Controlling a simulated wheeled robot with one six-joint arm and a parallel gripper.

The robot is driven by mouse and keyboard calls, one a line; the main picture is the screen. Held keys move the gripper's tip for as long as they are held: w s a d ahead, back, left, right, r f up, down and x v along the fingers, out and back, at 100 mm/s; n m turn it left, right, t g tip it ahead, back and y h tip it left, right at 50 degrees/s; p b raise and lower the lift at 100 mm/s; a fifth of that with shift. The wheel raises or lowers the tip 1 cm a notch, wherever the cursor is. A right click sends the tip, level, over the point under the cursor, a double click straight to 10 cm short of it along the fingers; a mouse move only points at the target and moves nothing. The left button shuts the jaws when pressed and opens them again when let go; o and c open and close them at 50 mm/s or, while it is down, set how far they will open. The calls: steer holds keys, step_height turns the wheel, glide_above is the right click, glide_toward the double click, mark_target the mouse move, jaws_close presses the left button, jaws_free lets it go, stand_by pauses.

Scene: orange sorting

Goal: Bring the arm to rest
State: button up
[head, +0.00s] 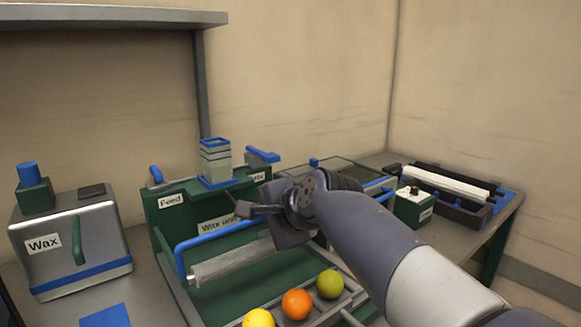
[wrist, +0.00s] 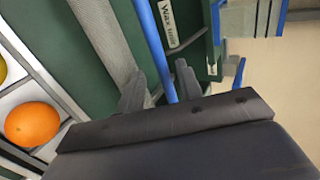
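My arm reaches in from the lower right in the head view. My gripper (head: 262,210) is over the wax unit, near its blue bar (head: 215,234). In the wrist view my gripper (wrist: 160,85) has its two grey fingers apart, with no fruit between them. The blue bar (wrist: 152,40) runs through the gap between the fingers in that view; I cannot tell whether it lies between them or beyond them. Part of the wax unit (head: 172,216) is hidden behind my arm.
A yellow fruit (head: 258,318), an orange (head: 296,304) and a green fruit (head: 330,284) lie in a slotted rack in front. A grey roller (head: 232,262) lies behind them. A wax box (head: 70,245) stands left. A dark tray (head: 466,212) sits at right.

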step_height(320, 180, up, 2)
steer(key=shift+w+a+r+g+p, duration=0.15)
steer(key=shift+g+p, duration=0.15)
steer(key=shift+p, duration=0.8)
steer(key=shift+h, duration=0.3)
